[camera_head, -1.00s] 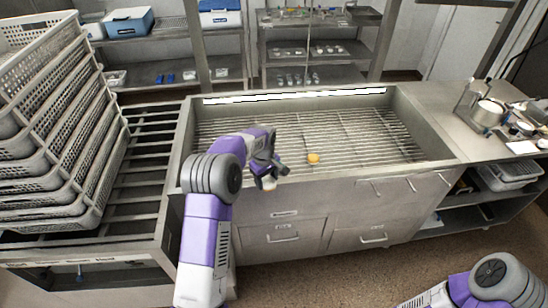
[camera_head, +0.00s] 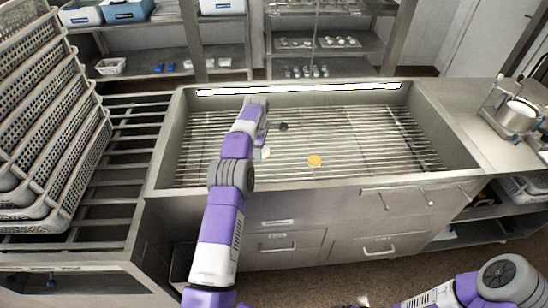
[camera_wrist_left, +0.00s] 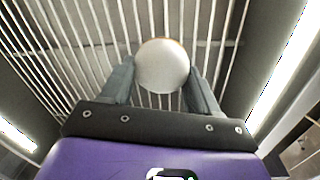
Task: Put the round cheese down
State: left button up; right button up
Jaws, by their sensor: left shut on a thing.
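The round cheese (camera_wrist_left: 162,62), a smooth pale ball or disc, sits between the two grey fingers of my left gripper (camera_wrist_left: 161,84), which is shut on it. In the head view the cheese shows as a small white patch (camera_head: 265,154) below my left gripper (camera_head: 263,143), over the left-middle part of the wire grate (camera_head: 370,140). Whether it touches the grate bars is not clear. My right gripper is out of view; only part of that arm shows at bottom right.
An orange round item (camera_head: 315,160) lies on the grate to the right of the held cheese. The steel basin's walls (camera_head: 436,125) surround the grate. Stacked perforated baskets (camera_head: 60,150) stand at left, and a pot (camera_head: 517,115) at right. The grate's right side is clear.

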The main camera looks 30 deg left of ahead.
pick_arm(q)
jog(key=shift+w+f+b, duration=0.25)
jog(key=shift+w+f, duration=0.15)
jog(key=shift+f, duration=0.25)
jog(key=shift+w+f+b, duration=0.2)
jog(key=shift+w+f, duration=0.15)
jog(key=shift+f, duration=0.25)
jog(key=b, duration=0.1)
send_over(263, 173)
notch_tip(263, 173, down, 4)
jog(key=shift+s+f, duration=0.1)
jog(key=shift+f, duration=0.1)
jog(key=shift+f+b, duration=0.75)
jog(key=shift+f, duration=1.85)
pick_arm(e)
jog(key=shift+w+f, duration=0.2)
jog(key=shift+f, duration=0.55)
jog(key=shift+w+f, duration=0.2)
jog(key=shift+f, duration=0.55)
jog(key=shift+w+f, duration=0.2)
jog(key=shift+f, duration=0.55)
pick_arm(q)
jog(key=shift+f, duration=0.1)
jog(key=o, duration=1.2)
jog(key=shift+c, duration=0.2)
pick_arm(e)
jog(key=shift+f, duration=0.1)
